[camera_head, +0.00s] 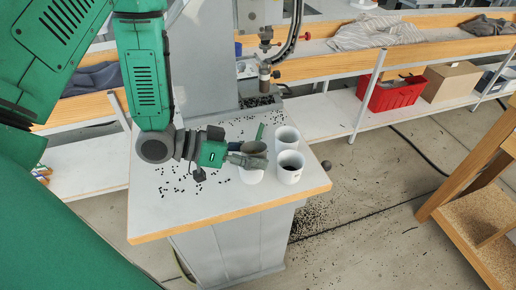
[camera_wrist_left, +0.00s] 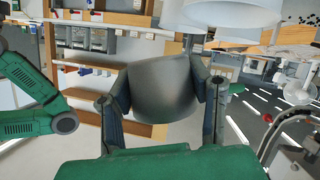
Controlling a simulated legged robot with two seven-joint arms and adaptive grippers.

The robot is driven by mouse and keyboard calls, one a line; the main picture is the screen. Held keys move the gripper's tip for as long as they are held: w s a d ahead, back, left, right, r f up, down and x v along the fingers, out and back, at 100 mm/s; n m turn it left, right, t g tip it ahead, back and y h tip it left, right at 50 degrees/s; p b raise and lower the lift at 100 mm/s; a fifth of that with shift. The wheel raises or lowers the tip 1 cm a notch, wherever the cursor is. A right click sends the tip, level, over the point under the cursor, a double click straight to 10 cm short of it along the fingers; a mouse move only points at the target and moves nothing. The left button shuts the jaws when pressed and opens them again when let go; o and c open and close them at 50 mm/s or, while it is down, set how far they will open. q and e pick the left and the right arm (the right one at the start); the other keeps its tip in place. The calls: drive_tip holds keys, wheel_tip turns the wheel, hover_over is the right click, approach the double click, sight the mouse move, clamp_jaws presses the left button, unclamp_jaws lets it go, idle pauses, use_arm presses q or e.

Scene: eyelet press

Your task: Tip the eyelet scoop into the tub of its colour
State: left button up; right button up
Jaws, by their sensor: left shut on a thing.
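My left gripper (camera_head: 246,159) is shut on the grey scoop (camera_head: 254,147) over the front of the press table. In the left wrist view the rounded grey scoop (camera_wrist_left: 165,88) sits between the two fingers. Three white tubs stand close together: a back tub (camera_head: 287,138), a right tub (camera_head: 291,168) and a front-left tub (camera_head: 252,176). The gripper and scoop are above the front-left tub and partly hide it. Parts of white tubs (camera_wrist_left: 222,14) show at the top of the wrist view. My right gripper is out of view.
The grey table (camera_head: 205,205) has a wooden front edge and scattered black eyelets. The press head (camera_head: 264,75) stands behind the tubs. A small green piece (camera_head: 260,131) sticks up beside the scoop. A red bin (camera_head: 396,94) is on the back shelf.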

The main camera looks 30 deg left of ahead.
sight(253, 144)
use_arm(q)
drive_tip(key=shift+w+r+n+g+h+p, duration=0.25)
drive_tip(key=shift+r+n+g+h+p, duration=0.25)
drive_tip(key=shift+n, duration=0.5)
drive_tip(key=shift+r+n+h+p, duration=0.3)
drive_tip(key=shift+r+n+h, duration=0.35)
drive_tip(key=shift+n, duration=0.25)
drive_tip(key=shift+a+r+n+g+h, duration=0.1)
drive_tip(key=shift+r+n+g+h, duration=0.35)
drive_tip(key=shift+n, duration=0.55)
drive_tip(key=shift+w+a+r+n+h+b, duration=0.1)
drive_tip(key=shift+w+r+n+h+b, duration=0.15)
drive_tip(key=shift+n, duration=0.3)
drive_tip(key=shift+w+a+r+n+h+b, duration=0.15)
drive_tip(key=shift+n+h, duration=0.2)
drive_tip(key=shift+n, duration=0.2)
drive_tip(key=shift+w+a+r+n+h+p, duration=0.1)
drive_tip(key=shift+a+r+n+h+p, duration=0.1)
drive_tip(key=shift+n+h+p, duration=0.3)
drive_tip(key=shift+w+a+r+n+h+p, duration=0.1)
drive_tip(key=shift+r+n+p, duration=0.15)
drive_tip(key=shift+n, duration=0.45)
drive_tip(key=shift+w+a+n+h, duration=0.25)
drive_tip(key=shift+n+h, duration=0.05)
drive_tip(key=shift+n, duration=0.8)
